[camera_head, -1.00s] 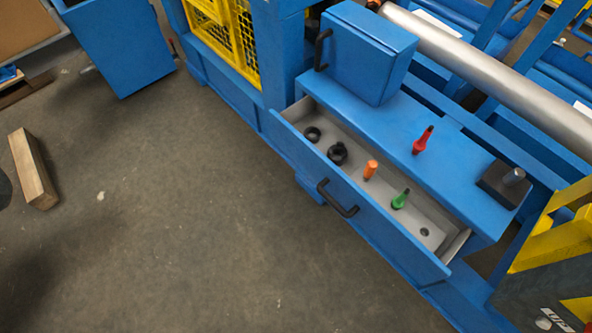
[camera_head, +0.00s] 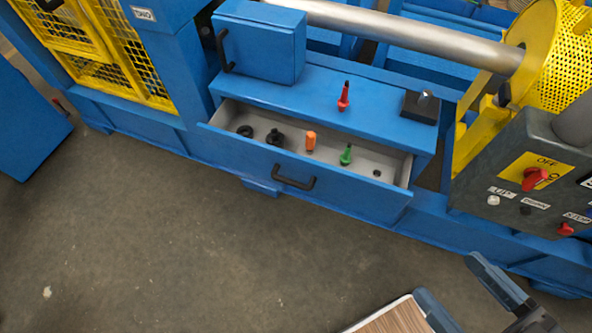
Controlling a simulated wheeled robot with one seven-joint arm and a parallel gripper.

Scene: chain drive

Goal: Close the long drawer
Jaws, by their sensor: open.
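The long drawer (camera_head: 300,188) is a wide blue drawer in the blue machine frame, pulled out so that its pale inside shows. Its black bar handle (camera_head: 294,182) is on the middle of the front. Inside lie two black ring-like parts (camera_head: 274,138), an orange-handled piece (camera_head: 310,141) and a green-handled piece (camera_head: 346,155). My gripper (camera_head: 447,276) shows at the bottom right edge, partly cut off. Its two fingers are apart, with nothing seen between them. It is well to the right of the handle and apart from the drawer.
Above the drawer, a blue ledge carries a red-handled tool (camera_head: 344,97), a dark block (camera_head: 419,107) and a blue box with a door handle (camera_head: 258,45). A control panel (camera_head: 530,175) with red switches juts out at the right. The floor (camera_head: 170,250) before the drawer is clear.

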